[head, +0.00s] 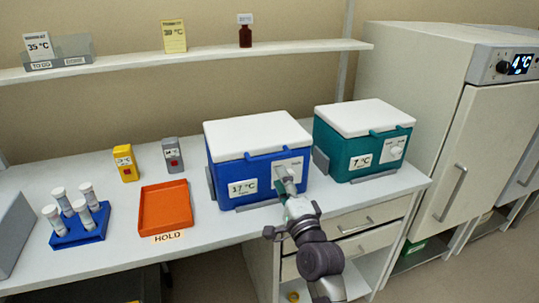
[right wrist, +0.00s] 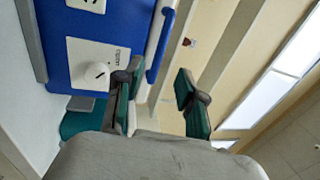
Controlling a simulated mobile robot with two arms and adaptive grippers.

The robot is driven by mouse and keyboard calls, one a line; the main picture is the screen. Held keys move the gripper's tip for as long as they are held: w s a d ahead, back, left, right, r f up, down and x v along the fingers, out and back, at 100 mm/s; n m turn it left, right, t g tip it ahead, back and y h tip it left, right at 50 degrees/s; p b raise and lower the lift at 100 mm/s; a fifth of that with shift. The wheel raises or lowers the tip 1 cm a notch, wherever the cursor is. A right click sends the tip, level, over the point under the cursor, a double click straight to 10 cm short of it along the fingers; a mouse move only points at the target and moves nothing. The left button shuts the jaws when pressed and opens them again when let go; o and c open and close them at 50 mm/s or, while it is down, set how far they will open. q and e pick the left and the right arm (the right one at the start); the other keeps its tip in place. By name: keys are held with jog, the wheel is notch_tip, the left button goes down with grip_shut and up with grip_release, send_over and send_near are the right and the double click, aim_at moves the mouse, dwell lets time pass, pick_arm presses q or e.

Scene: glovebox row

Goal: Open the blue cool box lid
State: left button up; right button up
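The blue cool box (head: 228,174) stands on the bench with its white lid (head: 257,134) shut. Its front carries a 17 °C label and a blue latch or handle at the lid edge. My right gripper (head: 287,187) is in front of the box's right front side and hides part of it. In the right wrist view the blue box (right wrist: 75,40), its white dial (right wrist: 97,74) and the blue handle bar (right wrist: 160,46) show. There my right gripper (right wrist: 159,80) has its fingers apart, with nothing seen between them. My left gripper is not in view.
A teal cool box (head: 345,150) with a 7 °C label stands close on the right. An orange tray (head: 163,206), a blue tube rack (head: 80,228) and two small devices are to the left. A shelf (head: 190,59) runs above; a white cabinet (head: 420,90) stands far right.

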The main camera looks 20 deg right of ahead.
aim_at(270, 157)
jog(key=w, duration=0.3)
jog(key=w+r, duration=0.1)
jog(key=w, duration=0.2)
jog(key=w+p, duration=0.1)
jog(key=w, duration=0.2)
jog(key=shift+a+r, duration=0.15)
jog(key=shift+r, duration=0.15)
jog(key=shift+s, duration=0.1)
grip_shut()
